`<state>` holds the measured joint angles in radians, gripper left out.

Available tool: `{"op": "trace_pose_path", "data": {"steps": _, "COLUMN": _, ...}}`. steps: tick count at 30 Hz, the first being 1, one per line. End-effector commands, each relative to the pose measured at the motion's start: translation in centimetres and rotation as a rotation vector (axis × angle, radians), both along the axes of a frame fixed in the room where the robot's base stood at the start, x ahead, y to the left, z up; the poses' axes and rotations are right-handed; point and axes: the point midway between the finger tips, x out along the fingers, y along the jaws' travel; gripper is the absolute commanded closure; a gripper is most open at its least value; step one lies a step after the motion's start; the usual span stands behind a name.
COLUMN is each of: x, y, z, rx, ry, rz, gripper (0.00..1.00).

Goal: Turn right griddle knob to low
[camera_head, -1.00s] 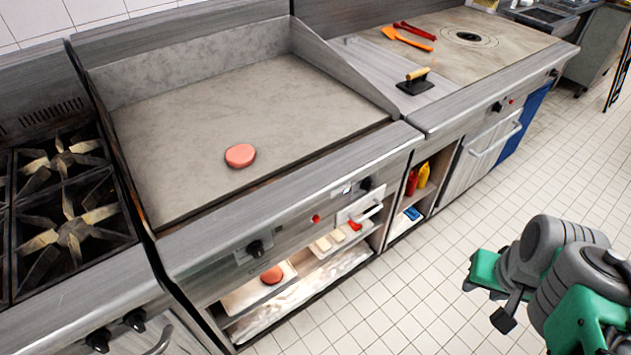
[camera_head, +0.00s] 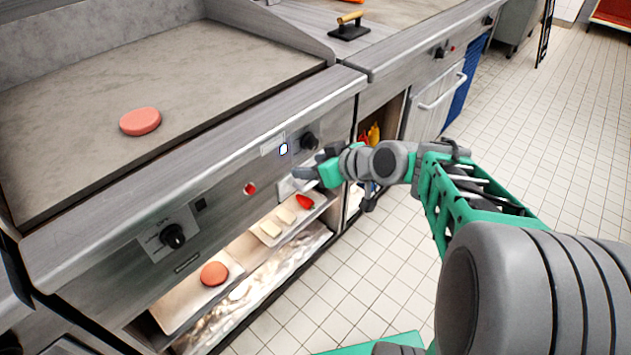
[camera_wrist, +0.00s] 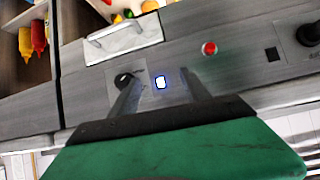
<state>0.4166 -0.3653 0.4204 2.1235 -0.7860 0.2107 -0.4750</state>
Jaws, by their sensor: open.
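The right griddle knob (camera_head: 309,141) is black and sits on the front panel under the griddle, near its right end. It also shows in the wrist view (camera_wrist: 125,81), partly overlapped by one finger. My gripper (camera_head: 296,172) is in front of the panel, just below the knob in the head view. In the wrist view my gripper (camera_wrist: 160,76) is open and empty, its two fingers pointing at the panel. A blue-lit switch (camera_wrist: 161,82) appears between the fingers, and the knob is at the left finger. I cannot tell whether a finger touches the knob.
The left griddle knob (camera_head: 172,236) and a red light (camera_head: 250,189) are on the same panel. A patty (camera_head: 140,121) lies on the griddle (camera_head: 215,75). An open shelf (camera_head: 215,296) with food is below the panel. The tiled floor (camera_head: 500,150) at right is clear.

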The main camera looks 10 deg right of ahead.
Motion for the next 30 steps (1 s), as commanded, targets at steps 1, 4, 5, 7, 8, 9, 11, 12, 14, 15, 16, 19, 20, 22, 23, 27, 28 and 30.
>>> {"op": "trace_pose_path", "data": {"steps": 1, "x": 1.4, "y": -1.0, "z": -4.6, "rx": 0.043, "ry": -0.081, "rz": 0.005, "gripper": 0.45}}
{"op": "trace_pose_path", "data": {"steps": 4, "x": 3.4, "y": -2.9, "z": -5.9, "rx": 0.126, "ry": -0.275, "rz": 0.01, "gripper": 0.45}}
{"op": "trace_pose_path", "data": {"steps": 5, "x": 3.8, "y": -3.6, "z": -6.0, "rx": 0.147, "ry": -0.326, "rz": 0.005, "gripper": 0.45}}
{"op": "trace_pose_path", "data": {"steps": 7, "x": 4.3, "y": -5.2, "z": -6.0, "rx": 0.186, "ry": -0.429, "rz": -0.013, "gripper": 0.45}}
{"op": "trace_pose_path", "data": {"steps": 8, "x": 4.5, "y": -5.8, "z": -5.8, "rx": 0.2, "ry": -0.464, "rz": -0.02, "gripper": 0.45}}
{"op": "trace_pose_path", "data": {"steps": 9, "x": 4.5, "y": -6.5, "z": -5.6, "rx": 0.215, "ry": -0.501, "rz": -0.03, "gripper": 0.45}}
{"op": "trace_pose_path", "data": {"steps": 11, "x": 4.6, "y": -7.1, "z": -5.1, "rx": 0.228, "ry": -0.542, "rz": -0.039, "gripper": 0.45}}
{"op": "trace_pose_path", "data": {"steps": 12, "x": 4.7, "y": -7.3, "z": -4.9, "rx": 0.234, "ry": -0.555, "rz": -0.042, "gripper": 0.45}}
{"op": "trace_pose_path", "data": {"steps": 14, "x": 5.1, "y": -7.2, "z": -4.6, "rx": 0.237, "ry": -0.564, "rz": -0.044, "gripper": 0.45}}
{"op": "trace_pose_path", "data": {"steps": 15, "x": 5.5, "y": -6.9, "z": -4.4, "rx": 0.238, "ry": -0.565, "rz": -0.042, "gripper": 0.45}}
{"op": "trace_pose_path", "data": {"steps": 16, "x": 5.9, "y": -6.6, "z": -4.4, "rx": 0.237, "ry": -0.564, "rz": -0.04, "gripper": 0.45}}
{"op": "trace_pose_path", "data": {"steps": 19, "x": 7.6, "y": -5.5, "z": -4.4, "rx": 0.237, "ry": -0.563, "rz": -0.038, "gripper": 0.45}}
{"op": "trace_pose_path", "data": {"steps": 20, "x": 8.2, "y": -5.3, "z": -4.5, "rx": 0.237, "ry": -0.562, "rz": -0.038, "gripper": 0.45}}
{"op": "trace_pose_path", "data": {"steps": 22, "x": 9.3, "y": -4.6, "z": -4.4, "rx": 0.237, "ry": -0.563, "rz": -0.039, "gripper": 0.45}}
{"op": "trace_pose_path", "data": {"steps": 23, "x": 9.8, "y": -4.4, "z": -4.4, "rx": 0.238, "ry": -0.562, "rz": -0.04, "gripper": 0.45}}
{"op": "trace_pose_path", "data": {"steps": 27, "x": 11.1, "y": -3.7, "z": -4.4, "rx": 0.237, "ry": -0.561, "rz": -0.043, "gripper": 0.45}}
{"op": "trace_pose_path", "data": {"steps": 28, "x": 11.3, "y": -3.6, "z": -4.4, "rx": 0.238, "ry": -0.561, "rz": -0.043, "gripper": 0.45}}
{"op": "trace_pose_path", "data": {"steps": 30, "x": 11.4, "y": -3.6, "z": -4.3, "rx": 0.238, "ry": -0.561, "rz": -0.043, "gripper": 0.45}}
